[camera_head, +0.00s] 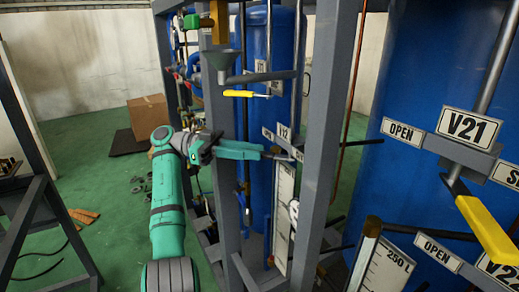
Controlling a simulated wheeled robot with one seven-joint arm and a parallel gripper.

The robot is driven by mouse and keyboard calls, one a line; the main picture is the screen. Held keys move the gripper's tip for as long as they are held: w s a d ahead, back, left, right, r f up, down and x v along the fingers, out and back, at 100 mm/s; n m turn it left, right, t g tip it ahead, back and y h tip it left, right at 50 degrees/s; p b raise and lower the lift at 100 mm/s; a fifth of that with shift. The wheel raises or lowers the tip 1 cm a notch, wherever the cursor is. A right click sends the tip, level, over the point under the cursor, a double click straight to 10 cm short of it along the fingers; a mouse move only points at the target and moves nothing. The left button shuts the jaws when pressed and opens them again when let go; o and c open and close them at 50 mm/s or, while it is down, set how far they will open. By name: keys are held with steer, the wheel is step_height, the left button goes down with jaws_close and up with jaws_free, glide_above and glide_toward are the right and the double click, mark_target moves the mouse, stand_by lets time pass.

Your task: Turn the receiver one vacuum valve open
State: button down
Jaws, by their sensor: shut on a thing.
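My teal arm reaches up from the bottom of the head view. My gripper (264,152) points right, at the grey frame just below the V12 label (283,133). Its jaws are shut on what seems to be the valve handle there. The handle is small in the view and mostly hidden by the fingers, so I cannot tell its angle. Small white plates flank V12, one at its left (268,133) and one at its lower right (297,154); their words are too small to read surely. I cannot tell which receiver V12 serves.
A grey upright post (330,110) stands just right of the gripper. A yellow handle (246,93) sits above it. At the right are a large blue tank (415,70), the V21 label (468,127) and its yellow handle (488,228). A cardboard box (148,116) stands on the floor.

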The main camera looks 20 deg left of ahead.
steer(key=shift+w+f, duration=0.1)
steer(key=shift+f, duration=0.05)
steer(key=c, duration=1.9)
jaws_free()
steer(key=shift+d, duration=0.1)
steer(key=shift+o, duration=0.2)
